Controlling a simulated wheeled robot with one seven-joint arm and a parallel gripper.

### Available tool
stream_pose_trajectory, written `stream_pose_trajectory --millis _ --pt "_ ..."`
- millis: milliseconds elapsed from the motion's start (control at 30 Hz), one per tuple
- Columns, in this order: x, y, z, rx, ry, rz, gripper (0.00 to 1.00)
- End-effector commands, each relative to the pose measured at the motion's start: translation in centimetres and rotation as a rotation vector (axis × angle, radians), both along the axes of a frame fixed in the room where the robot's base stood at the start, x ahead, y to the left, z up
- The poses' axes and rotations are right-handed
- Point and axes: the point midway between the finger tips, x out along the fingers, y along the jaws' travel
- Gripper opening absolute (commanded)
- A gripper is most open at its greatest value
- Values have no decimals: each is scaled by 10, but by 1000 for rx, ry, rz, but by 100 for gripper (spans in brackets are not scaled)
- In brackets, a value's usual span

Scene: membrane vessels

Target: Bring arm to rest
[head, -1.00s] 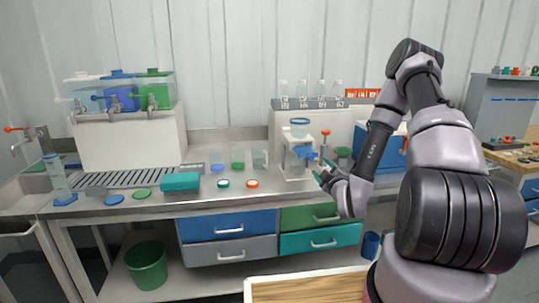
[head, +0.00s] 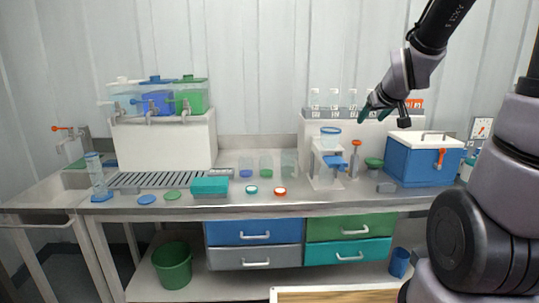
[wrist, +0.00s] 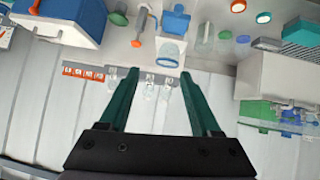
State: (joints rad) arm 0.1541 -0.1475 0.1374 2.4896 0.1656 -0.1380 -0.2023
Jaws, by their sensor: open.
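My gripper (head: 384,116) is raised in front of the back shelf, above the bench and right of the filter stand in the head view. In the wrist view my gripper (wrist: 158,85) shows two dark green fingers wide apart with nothing between them. Small clear bottles (head: 332,97) on the shelf lie beyond the fingers; in the wrist view the bottles (wrist: 150,88) appear in the gap, apart from the fingers. My arm comes in from the upper right of the head view.
A blue cooler box (head: 412,163) stands right of the filter stand (head: 328,165). Tanks with taps (head: 157,100) stand on a white block at the left. Cups, lids and a teal box (head: 209,186) lie on the steel bench. A green bin (head: 172,265) is below.

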Motion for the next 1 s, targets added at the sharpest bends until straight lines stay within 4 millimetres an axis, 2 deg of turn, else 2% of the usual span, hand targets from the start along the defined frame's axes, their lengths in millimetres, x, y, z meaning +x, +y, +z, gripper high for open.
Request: stream_pose_trajectory --millis 33,200,400,500,667,1000 --pt "-17 5 16 42 15 -22 64" --pt "-85 20 49 220 121 -112 64" --pt "-164 37 72 407 239 -192 64" --pt "-191 43 76 470 283 -217 64" --pt "-210 48 79 513 318 -235 64" --pt "-211 48 78 516 323 -236 64"
